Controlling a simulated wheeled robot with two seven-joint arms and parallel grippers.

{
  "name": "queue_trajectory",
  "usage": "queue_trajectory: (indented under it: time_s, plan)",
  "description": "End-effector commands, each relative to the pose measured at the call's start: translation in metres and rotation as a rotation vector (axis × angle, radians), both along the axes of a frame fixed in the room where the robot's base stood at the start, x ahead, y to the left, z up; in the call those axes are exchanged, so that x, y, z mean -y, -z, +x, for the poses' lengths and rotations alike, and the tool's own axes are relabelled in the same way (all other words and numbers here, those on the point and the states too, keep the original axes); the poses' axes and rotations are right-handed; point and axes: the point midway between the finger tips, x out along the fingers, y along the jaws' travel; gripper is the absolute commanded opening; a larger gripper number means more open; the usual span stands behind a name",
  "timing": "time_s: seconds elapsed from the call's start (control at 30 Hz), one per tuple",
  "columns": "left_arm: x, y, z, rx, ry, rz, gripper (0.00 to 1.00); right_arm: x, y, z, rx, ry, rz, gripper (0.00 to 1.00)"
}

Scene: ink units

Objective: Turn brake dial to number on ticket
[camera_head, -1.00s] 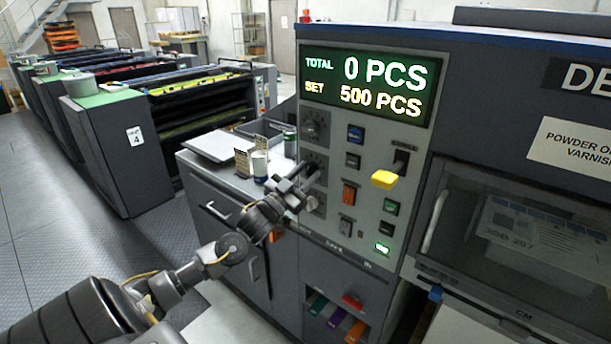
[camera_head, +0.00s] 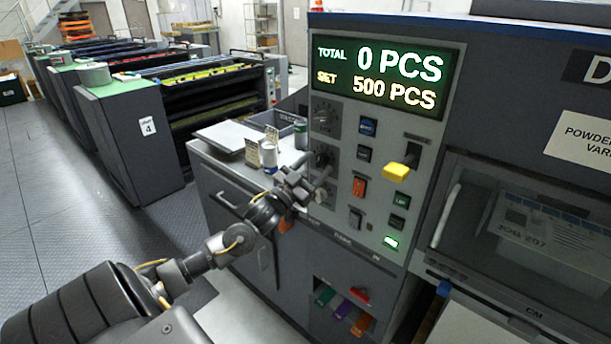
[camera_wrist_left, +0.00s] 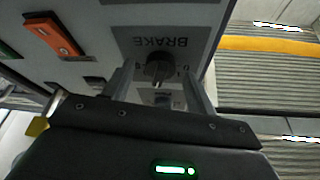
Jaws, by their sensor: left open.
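The brake dial (camera_wrist_left: 159,68) is a dark round knob on a pale panel. Its BRAKE label appears upside down in the left wrist view. My left gripper (camera_wrist_left: 157,76) is open, with one finger on each side of the dial; contact cannot be told. In the head view my left gripper (camera_head: 312,175) is at the column of dark knobs on the control panel (camera_head: 338,221) and partly covers them. No ticket number is readable. My right gripper is out of view.
A lit display (camera_head: 385,78) reads TOTAL 0 PCS, SET 500 PCS. A can (camera_head: 268,156) stands on the side shelf (camera_head: 212,150). Open floor lies left.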

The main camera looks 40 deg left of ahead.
Motion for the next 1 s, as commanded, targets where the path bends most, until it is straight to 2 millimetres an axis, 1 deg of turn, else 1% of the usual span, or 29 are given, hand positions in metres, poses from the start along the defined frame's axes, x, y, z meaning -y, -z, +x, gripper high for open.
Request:
queue_trajectory:
  time_s: [0.03, 0.2, 0.4, 0.5, 0.7, 1.0]
  plan:
    - [0.0, 0.006, -0.006, -0.003, 0.0, 0.0, 0.57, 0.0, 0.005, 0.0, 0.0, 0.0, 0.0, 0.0]
    - [-0.002, 0.02, -0.035, -0.005, 0.002, 0.001, 0.57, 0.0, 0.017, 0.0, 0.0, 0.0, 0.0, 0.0]
    - [-0.006, 0.032, -0.069, -0.003, 0.001, 0.001, 0.57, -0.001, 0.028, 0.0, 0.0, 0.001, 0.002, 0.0]
    - [-0.007, 0.036, -0.081, -0.003, 0.0, 0.0, 0.57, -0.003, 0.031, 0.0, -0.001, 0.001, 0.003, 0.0]
    - [-0.008, 0.038, -0.093, -0.001, 0.0, 0.0, 0.57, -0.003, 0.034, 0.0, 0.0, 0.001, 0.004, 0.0]
    - [-0.008, 0.038, -0.094, 0.001, 0.0, 0.0, 0.57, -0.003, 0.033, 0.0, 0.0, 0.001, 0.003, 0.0]
